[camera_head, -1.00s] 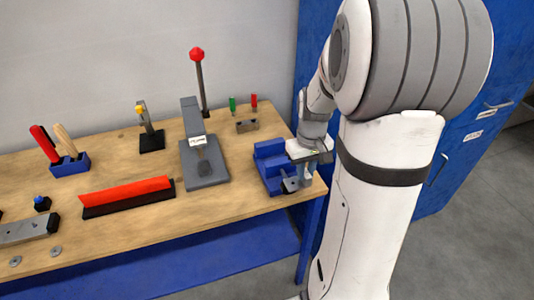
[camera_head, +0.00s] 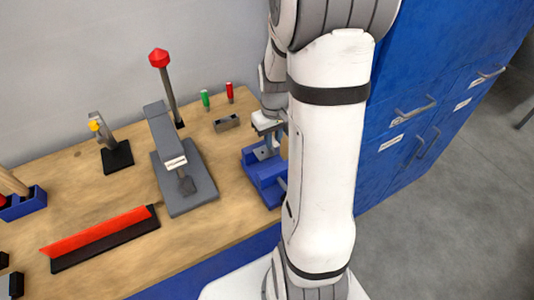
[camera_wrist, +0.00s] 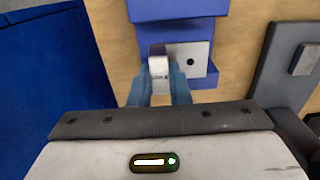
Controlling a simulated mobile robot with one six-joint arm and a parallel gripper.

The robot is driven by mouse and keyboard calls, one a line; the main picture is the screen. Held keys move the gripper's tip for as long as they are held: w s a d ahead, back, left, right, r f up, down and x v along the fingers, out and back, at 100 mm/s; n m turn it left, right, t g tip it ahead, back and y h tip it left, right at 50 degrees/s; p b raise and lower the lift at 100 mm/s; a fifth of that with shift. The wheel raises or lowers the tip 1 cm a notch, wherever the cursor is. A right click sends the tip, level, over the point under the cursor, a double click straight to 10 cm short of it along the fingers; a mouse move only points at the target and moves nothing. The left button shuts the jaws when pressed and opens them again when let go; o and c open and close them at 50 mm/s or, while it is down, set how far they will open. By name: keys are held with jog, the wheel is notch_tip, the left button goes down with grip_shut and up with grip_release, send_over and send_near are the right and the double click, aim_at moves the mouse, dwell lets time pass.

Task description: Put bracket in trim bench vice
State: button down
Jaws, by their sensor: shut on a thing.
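The bracket (camera_wrist: 194,60) is a pale grey angled metal piece with a round dark hole in its plate. My gripper (camera_wrist: 160,90) is shut on its upright flange. The blue trim bench vice (camera_wrist: 180,9) shows in the wrist view on both sides of the plate, which overlaps the gap between its jaws. I cannot tell whether the plate is seated or just above. In the head view, the vice (camera_head: 268,194) stands at the bench's right end, with the bracket (camera_head: 264,153) at its jaws and my gripper above, partly hidden by my arm.
A grey press (camera_head: 190,200) with an upright arm stands left of the vice. A small grey block (camera_head: 227,123) and green and red-handled tools are behind. Blue cabinets (camera_head: 430,100) stand to the right. Bare wood lies between the press and vice.

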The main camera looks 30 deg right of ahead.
jog(key=shift+a+f+p, duration=0.1)
jog(key=shift+f+p, duration=0.25)
jog(key=shift+f, duration=2.7)
jog(key=shift+f, duration=0.1)
jog(key=shift+f, duration=0.2)
jog(key=c, duration=1.4)
grip_release()
jog(key=shift+r, duration=0.15)
jog(key=shift+o, duration=0.2)
